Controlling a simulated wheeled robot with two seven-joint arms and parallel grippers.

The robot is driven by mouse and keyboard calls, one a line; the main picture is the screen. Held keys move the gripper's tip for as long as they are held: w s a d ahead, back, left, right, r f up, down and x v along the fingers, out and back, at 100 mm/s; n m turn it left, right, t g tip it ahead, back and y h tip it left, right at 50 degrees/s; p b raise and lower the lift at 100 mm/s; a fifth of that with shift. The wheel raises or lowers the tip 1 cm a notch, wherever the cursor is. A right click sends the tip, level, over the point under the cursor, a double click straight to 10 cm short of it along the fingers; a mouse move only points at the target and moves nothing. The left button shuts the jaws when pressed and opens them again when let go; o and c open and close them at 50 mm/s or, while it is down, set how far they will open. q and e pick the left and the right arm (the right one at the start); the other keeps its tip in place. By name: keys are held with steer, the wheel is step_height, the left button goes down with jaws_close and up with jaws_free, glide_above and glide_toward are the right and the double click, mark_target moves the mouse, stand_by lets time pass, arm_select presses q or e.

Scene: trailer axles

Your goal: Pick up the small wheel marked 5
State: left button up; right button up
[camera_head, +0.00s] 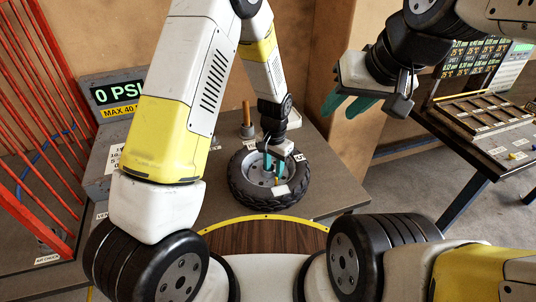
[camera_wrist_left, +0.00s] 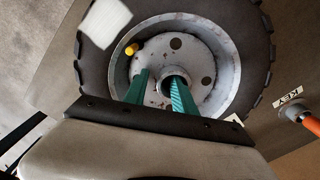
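A wheel with a black treaded tyre (camera_head: 238,191) and grey metal rim lies flat on the grey table. It fills much of the left wrist view (camera_wrist_left: 218,72). A white label (camera_head: 281,190) sits on its tyre; I cannot read a number on it. My left gripper (camera_head: 274,166) points down over the wheel's centre. Its two teal fingers (camera_wrist_left: 162,92) are apart, near the hub hole, with nothing visibly held between them. I cannot tell whether they touch the hub. My right gripper (camera_head: 347,104) is open and empty, in the air to the right of the table.
A pressure display (camera_head: 118,94) reading 0 PSI stands at the left by a red barred cage (camera_head: 40,120). An upright orange-brown handle (camera_head: 246,114) stands behind the wheel, near a KEY label (camera_wrist_left: 289,100). Another table (camera_head: 480,135) with a slotted rack is at right.

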arm_select(q)
jaws_close()
steer(key=shift+w+d+r, duration=0.1)
stand_by(1.3)
